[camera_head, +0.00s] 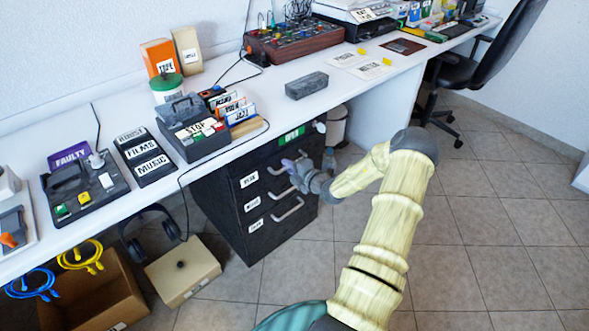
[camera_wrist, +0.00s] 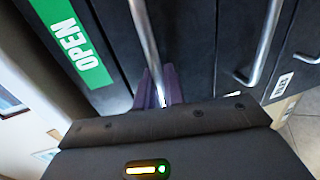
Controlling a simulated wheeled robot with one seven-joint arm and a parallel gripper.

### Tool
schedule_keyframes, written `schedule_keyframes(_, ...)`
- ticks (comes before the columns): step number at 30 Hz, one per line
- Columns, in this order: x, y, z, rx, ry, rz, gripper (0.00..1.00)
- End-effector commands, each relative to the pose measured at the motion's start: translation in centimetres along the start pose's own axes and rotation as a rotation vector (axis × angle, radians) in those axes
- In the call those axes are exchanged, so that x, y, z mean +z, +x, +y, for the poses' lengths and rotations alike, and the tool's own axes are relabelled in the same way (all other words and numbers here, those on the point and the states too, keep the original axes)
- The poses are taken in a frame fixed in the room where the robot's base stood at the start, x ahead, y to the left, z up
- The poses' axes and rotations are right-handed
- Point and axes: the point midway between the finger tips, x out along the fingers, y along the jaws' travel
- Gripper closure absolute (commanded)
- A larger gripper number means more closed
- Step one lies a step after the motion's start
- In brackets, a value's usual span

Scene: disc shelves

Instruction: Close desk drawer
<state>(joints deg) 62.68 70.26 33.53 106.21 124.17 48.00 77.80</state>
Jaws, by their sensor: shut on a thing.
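The dark desk drawer cabinet (camera_head: 222,205) stands under the white desk, with several labelled drawers and silver handles. My gripper (camera_head: 291,165) is at the upper handle, at the right part of the cabinet front. In the wrist view, its purple fingers (camera_wrist: 157,88) are shut on a silver drawer handle (camera_wrist: 144,40). The dark drawer front (camera_wrist: 185,50) lies just beyond the fingers. A green OPEN label (camera_wrist: 75,40) is beside it, and it also shows in the head view (camera_head: 292,136). I cannot tell how far this drawer is pulled out.
A second handle (camera_wrist: 265,45) is beside the held one in the wrist view. The white desk (camera_head: 300,110) above carries several devices and boxes. A beige box (camera_head: 183,270) and a cardboard box (camera_head: 95,297) stand on the floor at left. Tiled floor (camera_head: 480,230) at right is clear.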

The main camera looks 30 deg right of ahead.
Motion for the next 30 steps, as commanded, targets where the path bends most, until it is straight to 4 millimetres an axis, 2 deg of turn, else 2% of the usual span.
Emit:
schedule_keyframes(3, 0.0, 1.0, 0.3, -0.001, 0.000, -0.001, 1.00)
schedule_keyframes(11, -0.1, 1.3, 0.3, 0.002, 0.000, 0.000, 1.00)
schedule_keyframes(12, -0.1, 1.3, 0.3, 0.002, 0.000, 0.000, 0.85)
schedule_keyframes(14, -0.1, 1.2, 0.3, 0.002, 0.000, 0.000, 0.75)
schedule_keyframes(25, 0.1, 0.9, 0.4, 0.003, 0.000, -0.002, 0.75)
schedule_keyframes(30, 0.1, -0.8, 0.4, -0.001, 0.000, -0.003, 0.75)
